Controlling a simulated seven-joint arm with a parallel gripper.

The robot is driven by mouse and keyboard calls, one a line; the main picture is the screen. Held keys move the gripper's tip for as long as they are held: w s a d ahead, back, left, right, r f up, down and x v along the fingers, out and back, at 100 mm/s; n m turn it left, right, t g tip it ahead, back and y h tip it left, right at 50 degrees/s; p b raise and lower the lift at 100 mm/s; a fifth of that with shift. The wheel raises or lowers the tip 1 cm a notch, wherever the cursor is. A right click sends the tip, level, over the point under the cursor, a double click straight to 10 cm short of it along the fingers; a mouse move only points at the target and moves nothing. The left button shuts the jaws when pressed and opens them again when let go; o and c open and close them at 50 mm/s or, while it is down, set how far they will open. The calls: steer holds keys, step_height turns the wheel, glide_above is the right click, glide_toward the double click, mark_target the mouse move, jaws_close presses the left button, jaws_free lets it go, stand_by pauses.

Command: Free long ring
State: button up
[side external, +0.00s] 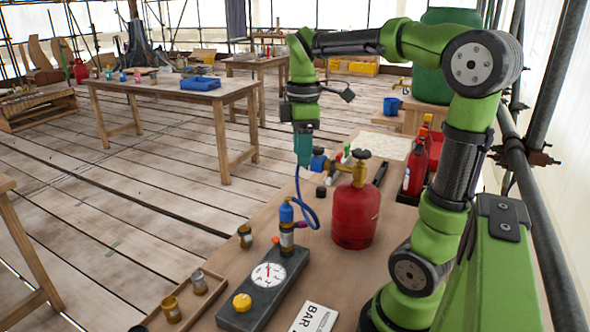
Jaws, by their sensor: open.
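My gripper (303,160) hangs fingers-down over the workbench, just left of the brass valve on the red gas bottle (356,213). It is open, and I see nothing held in it. Brass-coloured ring-like pieces stand at the bench's left: one (245,236) beside the gauge block and two more, (198,283) and (171,310), in a shallow wooden tray. I cannot tell which of them, if any, is the long ring. A blue fitting (286,213) stands upright on the dark gauge block (283,285). A blue hose (310,213) rises from it toward the bottle's valve.
The gauge block carries a round dial (268,276) and a yellow knob (242,302). A white BAR sign (314,318) lies at the front. Red extinguisher-like bottles (416,168) stand at the back right. A blue tray (200,83) is on a far table.

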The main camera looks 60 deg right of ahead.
mark_target(302, 222)
steer(key=shift+n, duration=0.5)
step_height(302, 222, down, 17)
steer(key=shift+s+a+r, duration=0.1)
steer(key=shift+s+a, duration=0.05)
steer(key=shift+c, duration=0.4)
jaws_close()
